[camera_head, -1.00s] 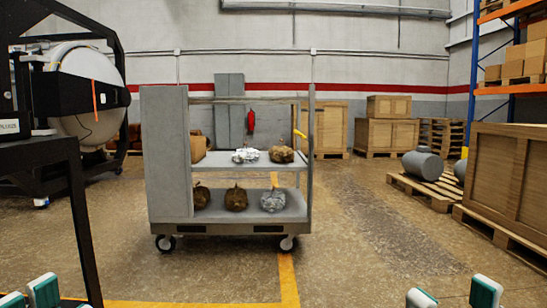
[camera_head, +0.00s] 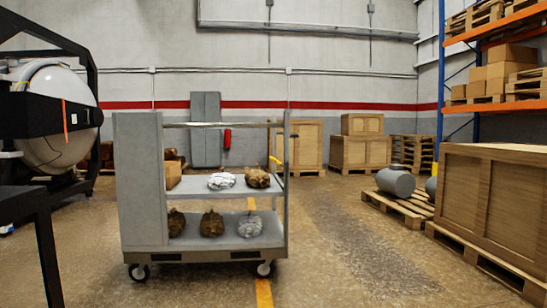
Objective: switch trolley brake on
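A grey trolley (camera_head: 195,256) stands upright on its casters in the middle of the head view. It has a tall grey panel (camera_head: 140,180) on its left side and two shelves. Brown and silvery lumps (camera_head: 212,223) lie on both shelves. A yellow handle-like piece (camera_head: 275,160) shows at the right post. Two casters show, a left one (camera_head: 139,272) and a right one (camera_head: 263,269); I cannot make out a brake pedal or its state. Neither of my grippers is in the view now.
A dark table or frame (camera_head: 40,240) is close on the left, with a round furnace vessel (camera_head: 48,118) behind it. The floor (camera_head: 340,270) between trolley and crates is clear.

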